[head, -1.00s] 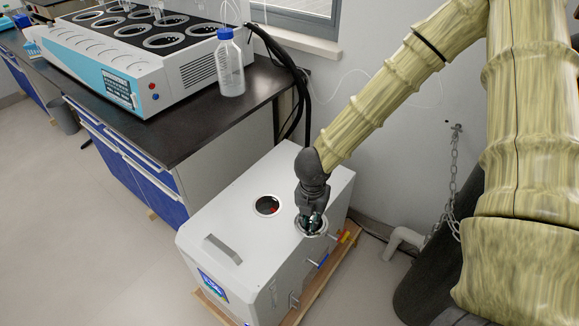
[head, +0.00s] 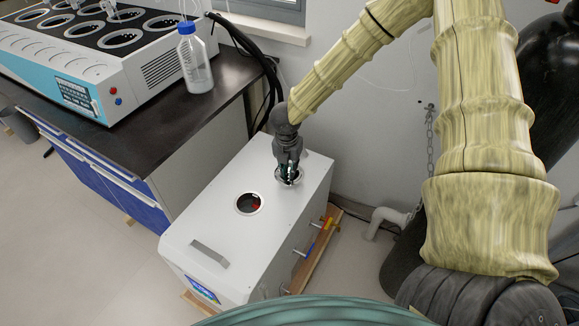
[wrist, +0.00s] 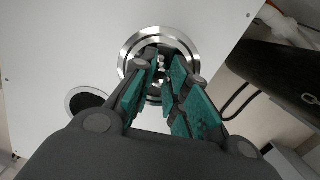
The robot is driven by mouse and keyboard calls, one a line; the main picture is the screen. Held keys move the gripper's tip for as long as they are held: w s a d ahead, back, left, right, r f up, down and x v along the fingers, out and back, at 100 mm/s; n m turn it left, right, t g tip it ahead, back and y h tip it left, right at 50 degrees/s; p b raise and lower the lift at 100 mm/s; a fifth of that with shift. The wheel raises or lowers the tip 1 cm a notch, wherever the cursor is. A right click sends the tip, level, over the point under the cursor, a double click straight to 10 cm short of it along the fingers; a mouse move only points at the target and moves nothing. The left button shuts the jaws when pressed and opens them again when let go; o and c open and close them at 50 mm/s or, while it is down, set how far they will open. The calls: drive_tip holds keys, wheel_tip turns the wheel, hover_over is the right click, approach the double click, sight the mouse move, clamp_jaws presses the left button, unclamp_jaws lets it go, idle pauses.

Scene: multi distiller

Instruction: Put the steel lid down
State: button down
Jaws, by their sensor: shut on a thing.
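The steel lid (wrist: 130,56) is a shiny round disc with ringed edges, seen below my fingers in the wrist view. In the head view the lid (head: 296,182) shows as a small bright ring at the far right part of the white box top. My gripper (head: 288,172) points down over it, and the gripper also shows in the wrist view (wrist: 162,65). Its green-padded fingers are shut on the lid's middle, which they partly hide. I cannot tell whether the lid touches the box top or hangs just above it.
The white box (head: 195,215) has an open round hole (head: 248,204) left of the lid and a grey handle (head: 210,254) nearer the front. Taps (head: 322,222) stick out on its right side. A dark bench (head: 150,130) with a bottle (head: 194,62) stands left.

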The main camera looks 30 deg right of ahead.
drive_tip(key=shift+w+d+f, duration=0.15)
drive_tip(key=shift+w+d, duration=0.3)
drive_tip(key=shift+w, duration=0.2)
drive_tip(key=shift+w+d+f, duration=0.1)
drive_tip(key=shift+w+d, duration=0.35)
drive_tip(key=shift+w, duration=0.15)
drive_tip(key=shift+f, duration=1.65)
drive_tip(key=shift+f, duration=0.15)
drive_tip(key=c, duration=1.4)
unclamp_jaws()
drive_tip(key=r, duration=0.8)
drive_tip(key=s+a+r, duration=0.1)
drive_tip(key=r, duration=0.3)
drive_tip(key=shift+r+p, duration=0.15)
drive_tip(key=shift+p, duration=0.15)
